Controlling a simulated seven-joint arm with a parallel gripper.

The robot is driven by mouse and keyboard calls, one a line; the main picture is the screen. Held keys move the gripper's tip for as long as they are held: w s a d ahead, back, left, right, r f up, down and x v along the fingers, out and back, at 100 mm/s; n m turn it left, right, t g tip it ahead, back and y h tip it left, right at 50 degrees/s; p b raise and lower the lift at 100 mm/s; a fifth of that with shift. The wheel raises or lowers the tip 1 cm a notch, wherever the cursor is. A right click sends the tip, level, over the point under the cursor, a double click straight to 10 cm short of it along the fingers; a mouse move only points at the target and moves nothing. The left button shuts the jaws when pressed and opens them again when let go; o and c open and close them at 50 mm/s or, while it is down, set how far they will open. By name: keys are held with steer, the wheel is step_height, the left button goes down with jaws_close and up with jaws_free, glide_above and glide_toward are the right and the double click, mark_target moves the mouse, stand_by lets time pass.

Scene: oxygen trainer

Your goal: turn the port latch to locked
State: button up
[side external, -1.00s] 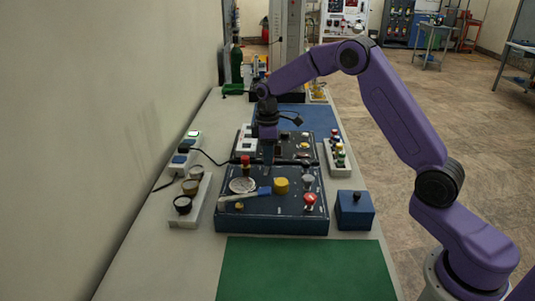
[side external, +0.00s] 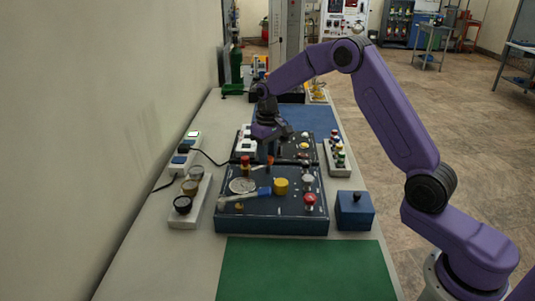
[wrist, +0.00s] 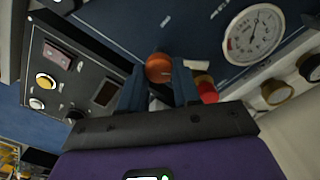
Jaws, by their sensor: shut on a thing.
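My gripper (wrist: 158,85) is shut on a round orange knob (wrist: 158,67), which sits between the two blue fingertips in the wrist view. In the side view my gripper (side external: 268,152) points down at the back edge of the front blue panel (side external: 270,226), with the orange knob (side external: 270,160) partly hidden at its fingers. I cannot tell from its look whether this knob is the port latch. A red-topped knob (side external: 245,160) stands just left of the gripper, and it shows right of the fingers in the wrist view (wrist: 205,88).
The front panel also carries a gauge (side external: 242,185), a lever with a blue end (side external: 262,192), a yellow knob (side external: 281,186) and a red button (side external: 310,199). A rack of round pieces (side external: 190,200) stands left, a blue box (side external: 355,212) right. The green mat (side external: 300,270) is clear.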

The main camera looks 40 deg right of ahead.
steer(key=m, duration=0.5)
steer(key=shift+m, duration=0.3)
stand_by(0.4)
steer(key=o, duration=1.1)
steer(key=shift+c, duration=0.2)
step_height(320, 180, up, 18)
steer(key=shift+f, duration=0.25)
